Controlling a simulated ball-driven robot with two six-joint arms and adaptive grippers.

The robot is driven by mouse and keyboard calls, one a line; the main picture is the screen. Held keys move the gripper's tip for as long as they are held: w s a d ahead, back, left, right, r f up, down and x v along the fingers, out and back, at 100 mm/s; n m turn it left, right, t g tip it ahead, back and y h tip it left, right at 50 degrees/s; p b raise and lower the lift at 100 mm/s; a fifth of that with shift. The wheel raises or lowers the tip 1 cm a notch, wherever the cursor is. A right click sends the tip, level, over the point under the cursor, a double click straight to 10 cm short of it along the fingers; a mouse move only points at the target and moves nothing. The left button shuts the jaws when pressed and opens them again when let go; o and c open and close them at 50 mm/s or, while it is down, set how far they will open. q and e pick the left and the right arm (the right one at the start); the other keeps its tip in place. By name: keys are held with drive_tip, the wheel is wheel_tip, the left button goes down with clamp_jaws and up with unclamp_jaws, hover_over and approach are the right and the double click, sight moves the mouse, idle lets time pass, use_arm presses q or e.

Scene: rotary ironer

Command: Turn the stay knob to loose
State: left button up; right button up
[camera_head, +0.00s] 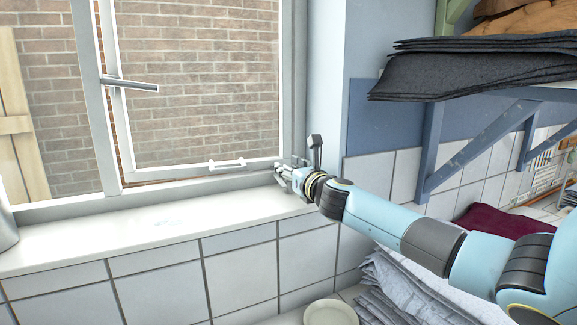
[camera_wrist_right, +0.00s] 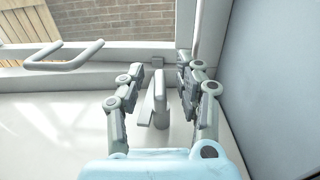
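The stay knob appears as a pale grey, upright flat-bladed piece (camera_wrist_right: 159,100) above the white sill in the right wrist view. My right gripper (camera_wrist_right: 161,78) is open, with one finger on each side of this piece. A gap shows between the piece and each finger. In the head view my right gripper (camera_head: 283,175) is at the window's lower right corner, just above the sill, and it hides the knob there. My left gripper is in neither view.
The window frame (camera_head: 200,176) carries a white bar handle (camera_head: 227,163) left of my right gripper and a grey lever (camera_head: 130,85). The sill (camera_head: 150,227) is mostly clear. A wall (camera_wrist_right: 267,75) stands close on the right. Shelf with dark cloths (camera_head: 470,72) overhangs at right.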

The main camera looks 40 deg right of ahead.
drive_tip(key=shift+w, duration=0.15)
drive_tip(key=shift+c, duration=0.3)
clamp_jaws()
drive_tip(key=shift+d+n+t+y, duration=0.15)
drive_tip(key=shift+n+t+y, duration=0.15)
drive_tip(key=shift+n+y, duration=0.75)
drive_tip(key=n+y+b, duration=0.1)
drive_tip(key=y+b, duration=0.1)
drive_tip(key=y, duration=0.1)
drive_tip(key=shift+f+n, duration=0.15)
drive_tip(key=shift+n, duration=0.1)
drive_tip(key=shift+n+y+b, duration=0.45)
drive_tip(key=shift+n+y, duration=0.05)
drive_tip(key=shift+y, duration=0.55)
